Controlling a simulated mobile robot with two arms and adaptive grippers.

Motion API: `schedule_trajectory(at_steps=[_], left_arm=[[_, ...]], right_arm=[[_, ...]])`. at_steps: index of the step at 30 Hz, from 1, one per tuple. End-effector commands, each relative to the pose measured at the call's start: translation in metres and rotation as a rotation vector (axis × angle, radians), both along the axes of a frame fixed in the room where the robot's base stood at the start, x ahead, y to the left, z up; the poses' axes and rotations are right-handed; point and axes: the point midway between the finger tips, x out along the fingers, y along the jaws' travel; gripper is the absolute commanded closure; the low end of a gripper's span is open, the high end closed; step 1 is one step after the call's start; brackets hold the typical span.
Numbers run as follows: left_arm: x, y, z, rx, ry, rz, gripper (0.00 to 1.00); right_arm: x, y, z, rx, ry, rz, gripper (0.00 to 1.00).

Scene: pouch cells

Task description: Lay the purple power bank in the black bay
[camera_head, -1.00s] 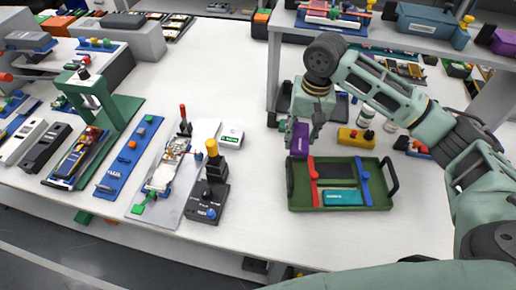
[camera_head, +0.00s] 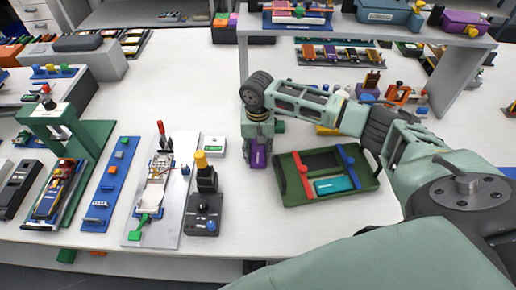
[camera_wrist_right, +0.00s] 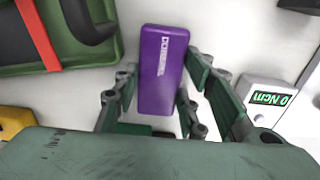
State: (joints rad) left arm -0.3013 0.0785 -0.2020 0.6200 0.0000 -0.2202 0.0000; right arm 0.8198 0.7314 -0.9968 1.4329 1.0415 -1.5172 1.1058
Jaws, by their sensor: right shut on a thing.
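The purple power bank (camera_head: 259,158) hangs upright in my right gripper (camera_head: 258,143), left of the green tray (camera_head: 287,196). In the right wrist view the purple power bank (camera_wrist_right: 162,68) sits between the fingers of my right gripper (camera_wrist_right: 165,100), which is shut on it. A black bay (camera_head: 321,161) shows in the back part of the tray, between a red strap (camera_head: 301,176) and a blue strap (camera_head: 348,166). A teal block (camera_head: 332,185) lies in front of that bay. The gap under the power bank is hard to judge. My left gripper is out of view.
A white box with a display (camera_head: 214,147) and a black device with a yellow-topped post (camera_head: 204,200) stand left of my right gripper. A raised shelf (camera_head: 365,27) spans the back right.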

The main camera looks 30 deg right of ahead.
Motion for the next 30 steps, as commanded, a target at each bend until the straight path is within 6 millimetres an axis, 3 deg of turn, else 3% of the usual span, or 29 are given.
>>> schedule_trajectory(at_steps=[12,13,15,26,30], left_arm=[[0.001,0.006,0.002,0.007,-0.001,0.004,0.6],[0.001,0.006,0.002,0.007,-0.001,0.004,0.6],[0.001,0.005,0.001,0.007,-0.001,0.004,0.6],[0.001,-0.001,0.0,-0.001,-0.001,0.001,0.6],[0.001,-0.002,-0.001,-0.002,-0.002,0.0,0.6]], right_arm=[[0.0,0.0,-0.007,0.0,0.0,0.0,0.97],[0.0,0.0,-0.008,0.0,0.0,0.0,0.61],[0.0,0.0,-0.008,0.0,0.0,0.0,0.55],[0.0,-0.001,-0.006,-0.001,-0.002,0.0,0.54],[0.001,0.0,0.01,0.002,-0.003,0.001,0.54]])
